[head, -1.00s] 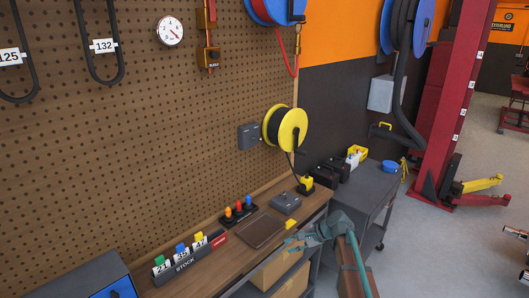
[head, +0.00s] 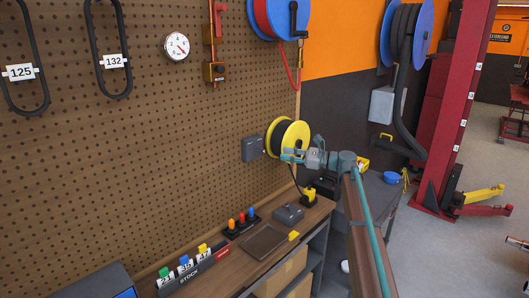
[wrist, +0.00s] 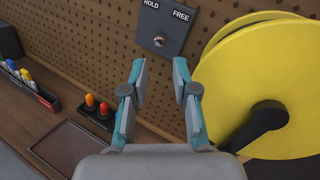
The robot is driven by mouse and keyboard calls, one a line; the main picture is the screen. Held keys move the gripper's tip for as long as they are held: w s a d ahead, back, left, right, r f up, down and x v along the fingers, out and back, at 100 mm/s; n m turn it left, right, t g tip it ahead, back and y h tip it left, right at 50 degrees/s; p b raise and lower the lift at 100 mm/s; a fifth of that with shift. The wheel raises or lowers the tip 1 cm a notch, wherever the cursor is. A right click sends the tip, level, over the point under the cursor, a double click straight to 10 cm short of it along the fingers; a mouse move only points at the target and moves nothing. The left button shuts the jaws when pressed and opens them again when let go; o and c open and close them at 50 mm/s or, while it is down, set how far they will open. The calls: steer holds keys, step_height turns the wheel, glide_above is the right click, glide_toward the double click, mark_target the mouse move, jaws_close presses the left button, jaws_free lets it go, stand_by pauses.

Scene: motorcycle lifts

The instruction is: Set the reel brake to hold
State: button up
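The reel brake is a dark grey box (head: 252,149) on the pegboard, left of a yellow cable reel (head: 290,133). In the wrist view the box (wrist: 165,28) shows the labels HOLD on the left and FREE on the right, with a small round switch (wrist: 159,41) below them. Which way the switch is set is too small to tell. The yellow reel (wrist: 265,75) with its black crank is at the right. My gripper (head: 288,156) is in front of the reel in the head view. In the wrist view my gripper (wrist: 159,68) is open and empty, its fingertips just below the box in the picture.
A workbench (head: 222,266) runs below, with orange and blue plungers (head: 241,218), a dark tray (head: 264,242) and a grey box (head: 288,214) on it. A red lift column (head: 455,110) stands at the right.

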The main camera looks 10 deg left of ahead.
mark_target(264, 151)
steer(key=shift+p+x, duration=1.5)
steer(key=shift+x, duration=3.35)
steer(key=shift+f, duration=0.1)
